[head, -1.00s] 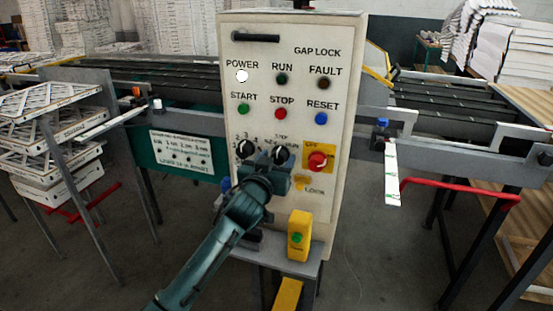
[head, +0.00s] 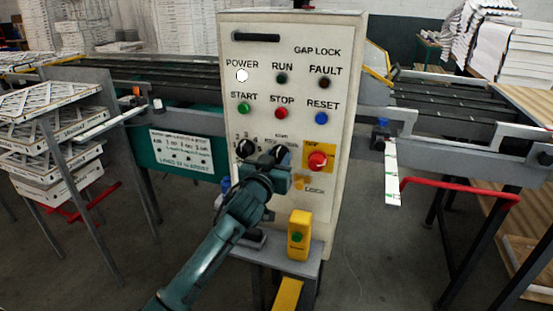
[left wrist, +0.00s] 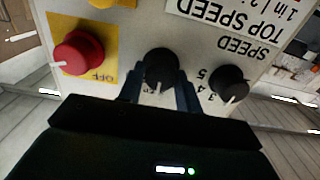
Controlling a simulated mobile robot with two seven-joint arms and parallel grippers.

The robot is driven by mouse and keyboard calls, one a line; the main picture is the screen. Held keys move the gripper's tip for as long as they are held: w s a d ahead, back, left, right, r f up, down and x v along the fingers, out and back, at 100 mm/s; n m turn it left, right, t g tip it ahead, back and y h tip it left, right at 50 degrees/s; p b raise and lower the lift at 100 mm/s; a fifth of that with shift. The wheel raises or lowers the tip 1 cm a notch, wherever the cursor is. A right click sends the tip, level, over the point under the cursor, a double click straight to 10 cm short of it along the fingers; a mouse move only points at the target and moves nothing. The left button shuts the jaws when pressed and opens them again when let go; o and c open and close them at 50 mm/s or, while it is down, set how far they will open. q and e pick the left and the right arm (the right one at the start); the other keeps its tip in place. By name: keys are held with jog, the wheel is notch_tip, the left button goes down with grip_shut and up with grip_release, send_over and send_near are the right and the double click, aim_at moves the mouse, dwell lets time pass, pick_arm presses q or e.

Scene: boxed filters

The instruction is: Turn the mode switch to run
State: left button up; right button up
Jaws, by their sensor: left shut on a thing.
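The mode switch is a black knob (left wrist: 160,68) on the pale control panel, with a white pointer mark. In the left wrist view, where the panel appears upside down, the pointer aims down at a small label partly hidden by my gripper. My left gripper (left wrist: 158,92) has a finger on each side of this knob and is shut on it. In the head view my left gripper (head: 279,160) covers most of the switch, and the small labels around it are hard to read. My right gripper is not in view.
The black speed knob (left wrist: 229,83) sits close beside the switch. A red knob on a yellow plate (head: 317,160) is on the other side. The POWER lamp (head: 242,75) is white. A yellow box with a green button (head: 299,236) stands below the panel.

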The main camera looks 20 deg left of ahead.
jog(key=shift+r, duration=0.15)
pick_arm(q)
jog(key=shift+m+p, duration=0.55)
jog(key=shift+m, duration=0.45)
jog(key=shift+m+p, duration=0.55)
jog(key=shift+m, duration=0.65)
jog(key=shift+d+m+p, duration=0.1)
jog(key=shift+m+p, duration=0.2)
jog(key=shift+m, duration=0.5)
jog(key=shift+m+p, duration=0.3)
jog(key=shift+m, duration=1.1)
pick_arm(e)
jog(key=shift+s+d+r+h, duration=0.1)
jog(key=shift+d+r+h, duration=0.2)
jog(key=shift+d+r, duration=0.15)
